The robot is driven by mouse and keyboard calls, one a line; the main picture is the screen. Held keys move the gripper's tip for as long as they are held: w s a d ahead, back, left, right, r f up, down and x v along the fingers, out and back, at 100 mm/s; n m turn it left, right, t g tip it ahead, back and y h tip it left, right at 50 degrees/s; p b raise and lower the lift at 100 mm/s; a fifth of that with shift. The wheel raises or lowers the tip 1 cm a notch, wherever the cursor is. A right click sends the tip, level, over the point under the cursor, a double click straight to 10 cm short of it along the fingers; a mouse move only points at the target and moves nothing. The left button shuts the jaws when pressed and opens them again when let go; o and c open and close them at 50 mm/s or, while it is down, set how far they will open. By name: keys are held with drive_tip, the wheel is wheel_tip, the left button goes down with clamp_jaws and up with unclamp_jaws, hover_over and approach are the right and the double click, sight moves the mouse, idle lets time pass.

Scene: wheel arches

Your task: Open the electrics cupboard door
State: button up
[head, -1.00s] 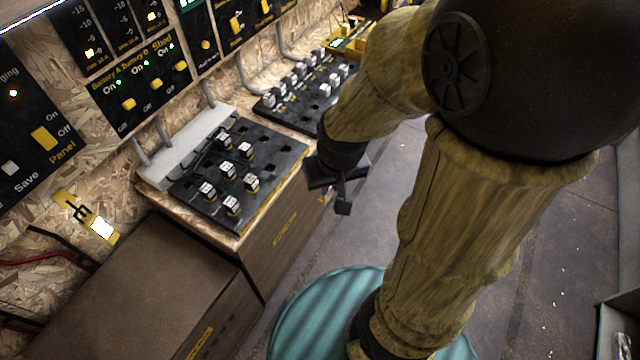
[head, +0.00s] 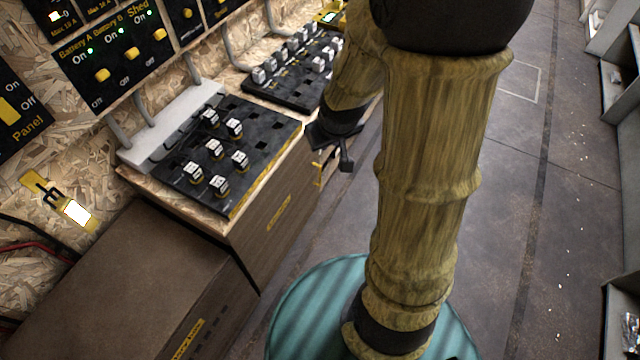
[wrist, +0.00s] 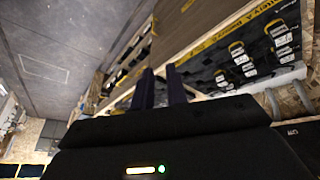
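A brown cupboard front (head: 265,235) with a yellow label stands below the black switch board, in the middle of the head view. It looks shut; the label is too small to read, so I cannot confirm it is the electrics cupboard. A small yellow handle (head: 317,176) shows near its far edge. In the wrist view a brown front (wrist: 190,30) with yellow marks lies ahead of the fingers. My gripper (head: 345,160) hangs to the right of the cupboard's far end, partly hidden by my arm. In the wrist view its two fingers (wrist: 161,90) are a little apart, with nothing between them.
The switch board (head: 225,150) with several black-and-white switches sits on the cupboard top. A lower brown box (head: 130,280) stands at the near left. Grey floor (head: 510,190) is clear to the right, with shelving (head: 620,90) at the far right.

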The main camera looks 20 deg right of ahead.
drive_tip(key=w+d+f+n+t+y+b, duration=0.1)
drive_tip(key=w+d+f+t+b, duration=0.15)
drive_tip(key=w+f+b, duration=0.55)
drive_tip(key=w+d+f+n+t+y+b, duration=0.15)
drive_tip(key=d+f+b, duration=0.35)
drive_tip(key=f, duration=0.8)
drive_tip(key=w+d+f+n+t+y+b, duration=0.1)
drive_tip(key=w+d+f+b, duration=0.1)
drive_tip(key=w+f+b, duration=0.55)
drive_tip(key=s+d+f+t+y+b, duration=0.1)
drive_tip(key=d+f+t+y+b, duration=0.1)
drive_tip(key=f+b, duration=0.8)
drive_tip(key=s+d+f+n+t+y+b, duration=0.1)
drive_tip(key=s+d+f+t+y+b, duration=0.1)
drive_tip(key=f+b, duration=0.8)
drive_tip(key=d+f+t+y, duration=0.1)
drive_tip(key=d+f+y, duration=0.1)
drive_tip(key=f, duration=0.4)
drive_tip(key=shift+s+d+f+t, duration=0.2)
drive_tip(key=shift+d+f+t, duration=0.15)
drive_tip(key=shift+d, duration=0.25)
drive_tip(key=shift+n, duration=0.25)
